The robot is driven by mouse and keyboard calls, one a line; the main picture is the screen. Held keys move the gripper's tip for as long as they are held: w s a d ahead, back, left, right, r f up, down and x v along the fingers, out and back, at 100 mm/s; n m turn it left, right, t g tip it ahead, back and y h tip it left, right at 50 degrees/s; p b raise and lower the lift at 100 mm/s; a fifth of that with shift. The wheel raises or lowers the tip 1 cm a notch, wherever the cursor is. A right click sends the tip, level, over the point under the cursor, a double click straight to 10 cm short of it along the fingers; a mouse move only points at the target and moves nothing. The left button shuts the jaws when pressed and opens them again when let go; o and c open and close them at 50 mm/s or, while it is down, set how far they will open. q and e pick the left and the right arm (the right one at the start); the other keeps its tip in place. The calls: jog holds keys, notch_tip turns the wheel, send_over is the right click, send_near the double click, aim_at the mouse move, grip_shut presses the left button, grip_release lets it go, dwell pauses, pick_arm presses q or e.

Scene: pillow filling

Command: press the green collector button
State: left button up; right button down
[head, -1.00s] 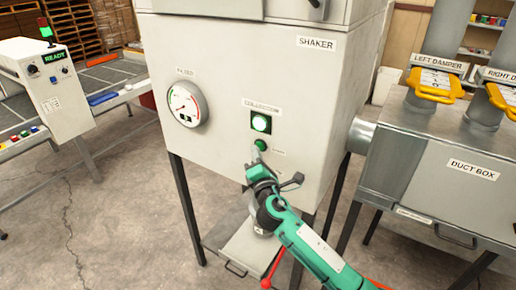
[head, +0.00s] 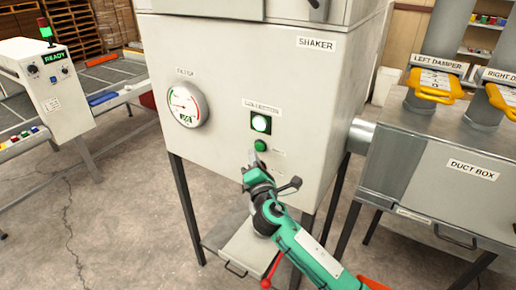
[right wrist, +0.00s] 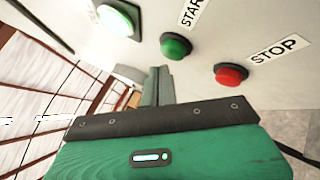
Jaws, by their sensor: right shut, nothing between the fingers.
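The green collector button (head: 260,145) is on the front of the shaker cabinet, under a lit green-white lamp (head: 261,122). In the right wrist view, the button (right wrist: 175,46) is beside a START label, with the lamp (right wrist: 118,18) to its left. My right gripper (head: 252,157) is just below and left of the button in the head view, apart from it. Its fingers (right wrist: 158,86) are shut and empty, and the button shows whole past their tips. My left gripper is not in view.
A red STOP button (right wrist: 230,75) is to the right of the green one. A round filter gauge (head: 187,104) is on the cabinet's left. The duct box (head: 440,165) with yellow damper handles (head: 430,84) stands right. A READY panel (head: 55,85) stands left.

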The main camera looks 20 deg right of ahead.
jog(key=s+a, duration=0.1)
jog(key=a, duration=0.1)
jog(key=s+a, duration=0.2)
dwell(0.6)
dwell(0.6)
